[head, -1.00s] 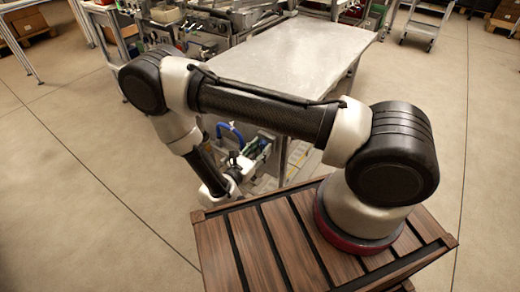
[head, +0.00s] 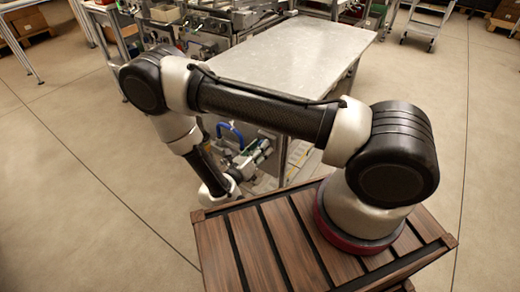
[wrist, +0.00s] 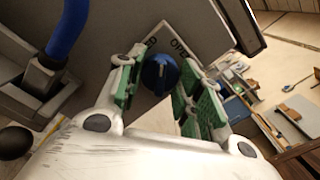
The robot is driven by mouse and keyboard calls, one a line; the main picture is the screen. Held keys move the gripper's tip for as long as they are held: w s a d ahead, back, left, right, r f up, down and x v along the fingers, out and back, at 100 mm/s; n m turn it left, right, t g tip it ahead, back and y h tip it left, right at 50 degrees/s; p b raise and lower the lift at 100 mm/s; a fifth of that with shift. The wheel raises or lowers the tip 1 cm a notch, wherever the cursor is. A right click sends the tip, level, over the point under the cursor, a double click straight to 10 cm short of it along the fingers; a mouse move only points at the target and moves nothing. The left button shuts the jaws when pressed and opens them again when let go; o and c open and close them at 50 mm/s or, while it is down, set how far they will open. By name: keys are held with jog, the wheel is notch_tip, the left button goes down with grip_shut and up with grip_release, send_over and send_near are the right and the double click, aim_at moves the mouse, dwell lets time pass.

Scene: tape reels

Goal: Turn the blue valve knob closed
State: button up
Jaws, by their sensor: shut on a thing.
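The blue valve knob (wrist: 160,73) shows in the wrist view. It sits in front of a pale label plate (wrist: 178,42) with dark lettering, partly covered. My gripper (wrist: 163,84) has green-padded fingers on both sides of the knob and is shut on it. In the head view my gripper (head: 257,156) is low beside the side of the metal-topped table. I cannot make out the knob there.
A thick blue hose (wrist: 68,30) runs into a grey fitting at the left of the wrist view, close to my gripper. The blue hose (head: 232,131) also shows in the head view. The metal tabletop (head: 295,60) is bare.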

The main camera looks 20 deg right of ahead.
jog(key=shift+n, duration=5)
jog(key=o, duration=1)
jog(key=shift+o, duration=0.2)
